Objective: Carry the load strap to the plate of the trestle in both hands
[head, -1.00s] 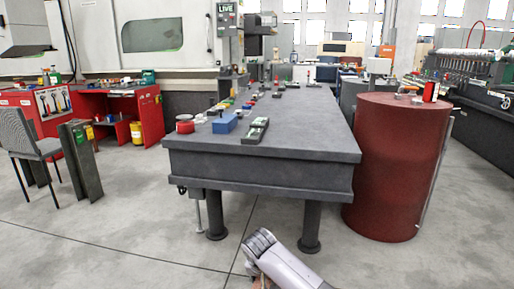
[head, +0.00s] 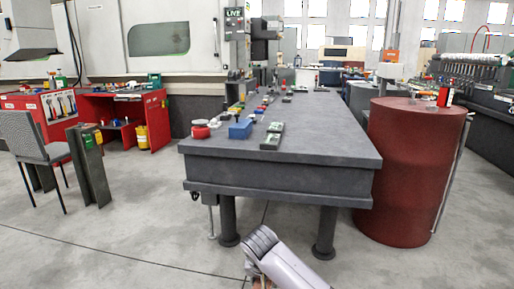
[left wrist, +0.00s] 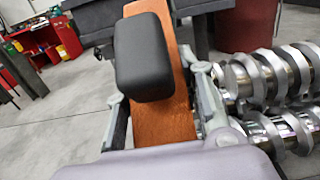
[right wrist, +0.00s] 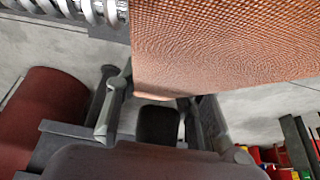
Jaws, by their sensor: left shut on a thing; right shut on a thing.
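The load strap is an orange-brown band (left wrist: 160,125) running between the fingers of my left gripper (left wrist: 160,85), which is shut on it. A black rounded block covers part of the band there. In the right wrist view a wide brown woven face of the strap (right wrist: 225,45) fills the upper part. My right gripper (right wrist: 155,108) is shut on its lower edge, with a black block between the fingers. In the head view neither gripper shows clearly; one of my arm links is at the bottom middle. A dark grey table (head: 280,172) stands ahead; I cannot tell if it is the trestle.
A red barrel (head: 415,180) stands at the table's right. Small items, including a blue box (head: 241,129), lie on the table. Shiny lobed metal shafts (left wrist: 270,75) lie close beside my left gripper. A chair (head: 35,145) stands left.

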